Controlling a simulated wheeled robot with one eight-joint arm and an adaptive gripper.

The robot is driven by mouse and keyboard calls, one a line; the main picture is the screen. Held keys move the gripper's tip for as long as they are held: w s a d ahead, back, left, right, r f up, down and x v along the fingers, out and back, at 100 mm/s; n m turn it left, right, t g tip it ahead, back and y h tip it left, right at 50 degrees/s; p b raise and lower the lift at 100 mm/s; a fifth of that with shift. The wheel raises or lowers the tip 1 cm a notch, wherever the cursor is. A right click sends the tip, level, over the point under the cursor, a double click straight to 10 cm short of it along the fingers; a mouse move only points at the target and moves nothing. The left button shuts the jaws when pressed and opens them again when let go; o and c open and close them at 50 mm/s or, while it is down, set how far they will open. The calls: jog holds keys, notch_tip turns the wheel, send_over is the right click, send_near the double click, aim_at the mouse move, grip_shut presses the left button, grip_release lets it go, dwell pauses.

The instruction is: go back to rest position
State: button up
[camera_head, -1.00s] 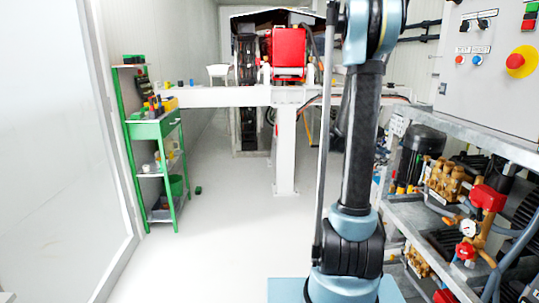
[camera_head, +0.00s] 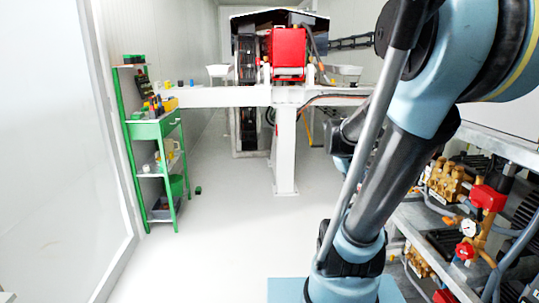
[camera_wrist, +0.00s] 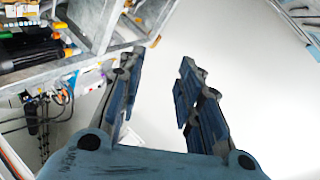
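My gripper (camera_wrist: 166,88) shows in the wrist view with its two fingers apart and nothing between them. White floor lies beyond the fingertips. A grey metal rack (camera_wrist: 105,30) is close to the left finger; I cannot tell whether they touch. In the head view my arm leans up to the right from its blue base, and my gripper is not visible there.
The pump rack (camera_head: 415,215) with brass pumps and a red valve (camera_head: 487,197) stands close on the right. A white beam (camera_head: 225,97) with a red machine (camera_head: 288,50) crosses ahead. A green shelf (camera_head: 150,130) stands left. The floor (camera_head: 225,240) between is clear.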

jog(key=s+a+f+m+y, duration=0.4)
jog(key=s+a+f+y, duration=0.1)
jog(key=s+a, duration=0.7)
jog(key=shift+s+f+m, duration=0.4)
jog(key=shift+f, duration=0.2)
